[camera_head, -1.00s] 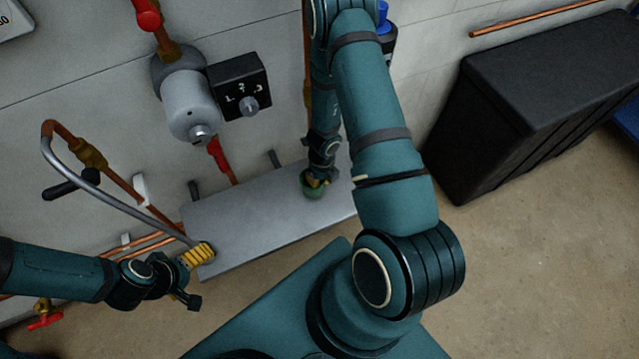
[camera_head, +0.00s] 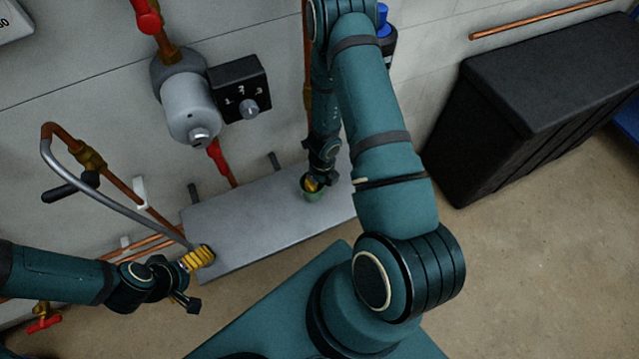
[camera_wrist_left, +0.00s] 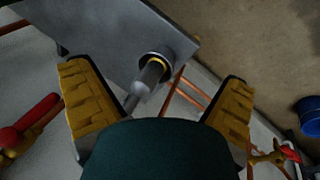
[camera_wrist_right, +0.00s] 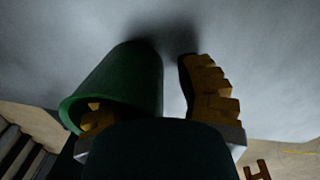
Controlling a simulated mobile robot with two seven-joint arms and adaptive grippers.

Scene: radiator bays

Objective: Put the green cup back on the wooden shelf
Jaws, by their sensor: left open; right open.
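The green cup (camera_head: 313,194) stands on a grey slab-like shelf (camera_head: 265,225) below the wall fittings. My right gripper (camera_head: 314,183) comes down over it from above. In the right wrist view the cup (camera_wrist_right: 120,85) sits around one finger, and the other finger is outside its wall, with a gap. The right gripper (camera_wrist_right: 155,95) is open, not clamped on the cup. My left gripper (camera_head: 197,280) is open at the slab's left end. In the left wrist view a grey pipe end with a dark ring (camera_wrist_left: 155,68) shows between its fingers. No wooden surface is recognisable.
A grey cylinder (camera_head: 190,105) and black dial box (camera_head: 240,85) are above the slab. A large black bin (camera_head: 530,100) stands right. The slab's middle is clear.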

